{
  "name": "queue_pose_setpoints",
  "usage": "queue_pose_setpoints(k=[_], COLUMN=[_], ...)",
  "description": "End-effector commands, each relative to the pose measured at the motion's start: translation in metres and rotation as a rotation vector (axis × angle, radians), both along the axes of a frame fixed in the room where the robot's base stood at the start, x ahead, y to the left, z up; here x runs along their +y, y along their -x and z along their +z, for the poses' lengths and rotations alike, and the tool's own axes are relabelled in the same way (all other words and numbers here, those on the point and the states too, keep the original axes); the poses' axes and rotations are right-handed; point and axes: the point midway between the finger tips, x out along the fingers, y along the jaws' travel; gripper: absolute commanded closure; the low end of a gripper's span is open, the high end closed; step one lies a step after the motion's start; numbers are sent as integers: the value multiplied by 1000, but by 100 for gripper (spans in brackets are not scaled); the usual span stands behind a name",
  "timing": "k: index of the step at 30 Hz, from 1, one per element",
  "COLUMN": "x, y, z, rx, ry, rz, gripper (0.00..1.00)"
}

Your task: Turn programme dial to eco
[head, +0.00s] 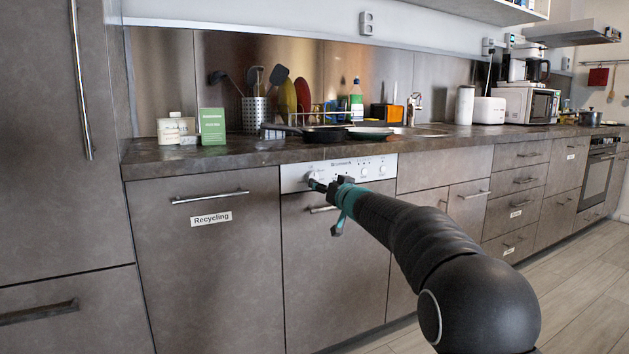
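The dishwasher's white control panel (374,168) runs below the counter edge, above its grey door (330,265). My gripper (316,184) is at the left part of this panel, its tip touching or very close to it. The programme dial cannot be made out clearly; the gripper's tip covers part of the panel's left end where a pale round shape shows. Small knobs or buttons show on the right half of the panel. The fingers are small and partly hidden, so I cannot tell whether they are open or shut. The dial's markings are too small to read.
The dishwasher handle (322,209) lies just below my gripper. A "Recycling" cabinet (215,270) is to the left and drawers (515,182) are to the right. Pans (325,134) rest on the counter above. Floor at the right (575,300) is clear.

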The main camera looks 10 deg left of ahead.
Motion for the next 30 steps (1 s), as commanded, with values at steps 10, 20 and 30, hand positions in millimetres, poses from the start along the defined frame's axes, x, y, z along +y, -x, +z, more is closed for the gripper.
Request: queue_pose_setpoints(k=[10,20,30], x=[24,34,35], y=[-42,-59,-60], z=[4,1,1], rx=[0,0,0], ry=[0,0,0], rz=[0,-1,0], gripper=[37,37,47])
